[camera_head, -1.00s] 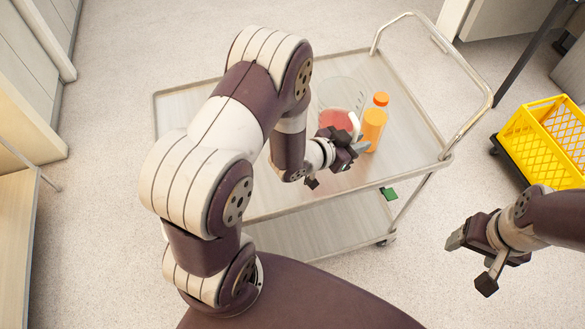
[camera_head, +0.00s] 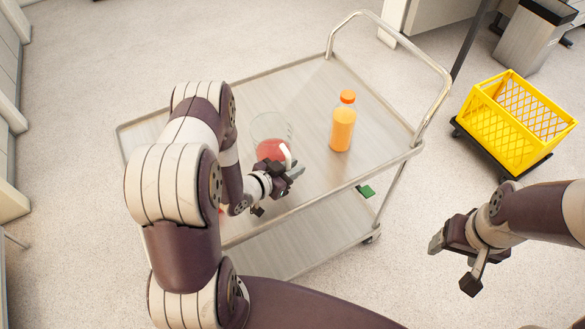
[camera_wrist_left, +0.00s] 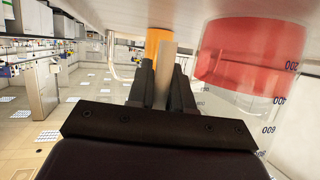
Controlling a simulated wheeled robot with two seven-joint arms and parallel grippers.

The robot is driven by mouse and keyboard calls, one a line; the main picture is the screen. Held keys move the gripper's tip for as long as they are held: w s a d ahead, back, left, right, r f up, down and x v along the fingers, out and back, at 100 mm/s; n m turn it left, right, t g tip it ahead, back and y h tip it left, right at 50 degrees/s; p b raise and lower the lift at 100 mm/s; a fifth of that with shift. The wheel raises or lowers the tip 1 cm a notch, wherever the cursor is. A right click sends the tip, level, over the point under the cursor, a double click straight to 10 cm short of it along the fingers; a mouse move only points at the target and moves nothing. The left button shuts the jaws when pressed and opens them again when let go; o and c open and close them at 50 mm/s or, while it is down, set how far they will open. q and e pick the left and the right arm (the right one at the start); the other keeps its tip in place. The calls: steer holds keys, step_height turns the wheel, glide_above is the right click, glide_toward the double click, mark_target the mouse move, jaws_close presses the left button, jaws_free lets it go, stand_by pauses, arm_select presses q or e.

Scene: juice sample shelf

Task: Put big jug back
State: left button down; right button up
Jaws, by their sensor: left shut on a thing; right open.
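The big jug (camera_head: 272,148) is clear, with red liquid in its lower part and a pale handle. It is at the cart's top, left of the orange bottle; I cannot tell whether its base touches the surface. My left gripper (camera_head: 293,171) is shut on the jug's handle (camera_wrist_left: 168,60). The wrist picture is upside down and shows the jug's red liquid and volume marks (camera_wrist_left: 245,55) beside the fingers. My right gripper (camera_head: 452,262) is open and empty, off the cart's right front side.
The orange bottle (camera_head: 342,125) stands upright on the metal cart (camera_head: 285,95), apart from the jug. The cart's raised rail is at its right end. A yellow crate (camera_head: 512,122) stands on a dolly on the floor, right. The back of the cart top is clear.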

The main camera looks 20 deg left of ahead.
arm_select(q)
steer(key=shift+w+a+f, duration=0.1)
steer(key=shift+f, duration=0.25)
steer(key=shift+f, duration=0.15)
steer(key=c, duration=1)
jaws_free()
